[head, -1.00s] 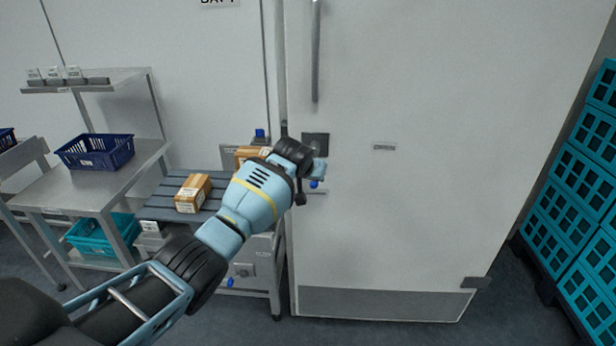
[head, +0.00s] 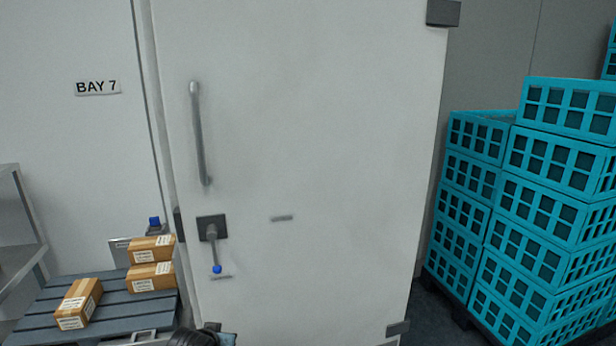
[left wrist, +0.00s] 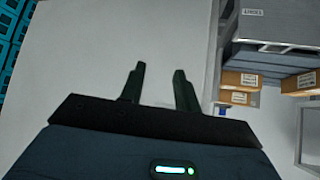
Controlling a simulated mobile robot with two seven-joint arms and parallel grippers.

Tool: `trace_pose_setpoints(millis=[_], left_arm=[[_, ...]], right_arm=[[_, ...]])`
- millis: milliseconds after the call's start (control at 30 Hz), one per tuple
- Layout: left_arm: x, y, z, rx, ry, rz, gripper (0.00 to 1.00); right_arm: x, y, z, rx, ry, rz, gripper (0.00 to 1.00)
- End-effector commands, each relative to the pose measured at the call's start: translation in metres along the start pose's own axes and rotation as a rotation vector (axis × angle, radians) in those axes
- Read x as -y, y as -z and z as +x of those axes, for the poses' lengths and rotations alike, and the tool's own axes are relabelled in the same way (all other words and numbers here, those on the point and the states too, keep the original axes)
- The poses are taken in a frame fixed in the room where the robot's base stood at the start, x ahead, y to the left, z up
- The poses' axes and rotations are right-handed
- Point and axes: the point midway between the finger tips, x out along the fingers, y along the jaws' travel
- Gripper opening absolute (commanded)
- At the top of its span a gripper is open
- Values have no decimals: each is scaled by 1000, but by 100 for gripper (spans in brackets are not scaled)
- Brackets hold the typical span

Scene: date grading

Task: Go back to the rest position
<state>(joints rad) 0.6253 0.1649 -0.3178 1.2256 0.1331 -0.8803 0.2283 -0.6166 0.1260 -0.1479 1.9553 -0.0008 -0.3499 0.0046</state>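My left arm shows only at the bottom edge of the head view, and its fingers are out of that view. In the left wrist view my left gripper (left wrist: 158,88) has its two dark fingers apart with nothing between them. Behind them is a plain pale surface, seemingly the large white door. My right gripper is in neither view. The white door (head: 310,130) fills the middle of the head view and looks closed. It has a long vertical handle (head: 200,135) and a lever with a blue tip (head: 213,245).
Several cardboard boxes (head: 80,303) lie on a grey slatted surface (head: 36,318) at the lower left. Stacked turquoise crates (head: 535,200) stand on the right. A metal shelf unit (head: 15,240) is at the left edge. A BAY 7 sign (head: 97,87) is on the wall.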

Motion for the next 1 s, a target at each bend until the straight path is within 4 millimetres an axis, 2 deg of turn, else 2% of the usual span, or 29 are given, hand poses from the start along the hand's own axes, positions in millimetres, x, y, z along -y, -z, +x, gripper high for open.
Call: trace_pose_setpoints(millis=[33,100,267,500,700,800,1000], left_arm=[[-6,-31,0,4,-15,6,32],[-13,-64,-3,2,-33,15,32],[-25,-138,-18,-7,-67,29,32],[-38,-237,-64,-22,-99,44,32],[-43,-304,-118,-34,-108,54,32],[-44,-331,-147,-41,-108,62,32],[-43,-362,-194,-53,-101,77,32]], right_arm=[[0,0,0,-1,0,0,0],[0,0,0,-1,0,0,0],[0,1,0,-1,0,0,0],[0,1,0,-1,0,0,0],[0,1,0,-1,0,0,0],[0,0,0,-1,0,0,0],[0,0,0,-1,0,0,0]])
